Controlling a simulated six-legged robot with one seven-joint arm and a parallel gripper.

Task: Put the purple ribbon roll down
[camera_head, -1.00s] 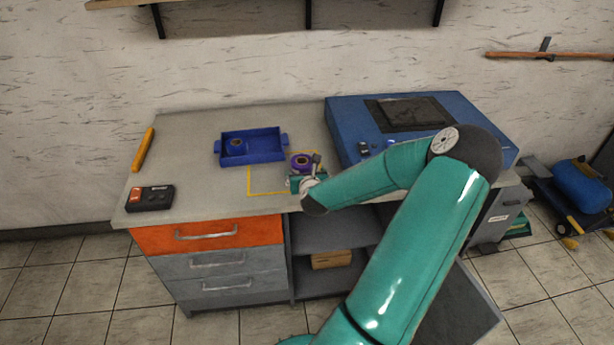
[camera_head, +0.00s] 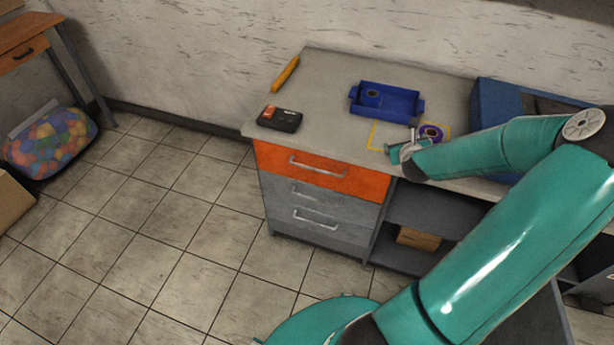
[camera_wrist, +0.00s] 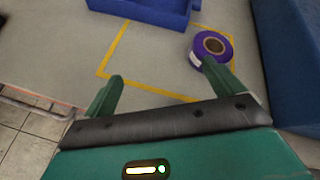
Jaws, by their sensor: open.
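The purple ribbon roll (camera_head: 431,131) sits on the workbench near its front edge, at the right side of a yellow outlined square (camera_head: 374,136). In the wrist view the roll (camera_wrist: 196,52) has its brown core facing up and lies just beyond my right finger, which overlaps it. Whether they touch, I cannot tell. My gripper (camera_wrist: 160,86) is open with nothing between its fingers. In the head view my gripper (camera_head: 405,147) is low over the bench, left of the roll.
A blue tray (camera_head: 400,105) with a blue roll (camera_head: 372,96) in it stands behind the square. A blue machine (camera_head: 490,103) is to the right. A black box with an orange button (camera_head: 280,118) and a yellow bar (camera_head: 285,74) lie on the left. The bench between is clear.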

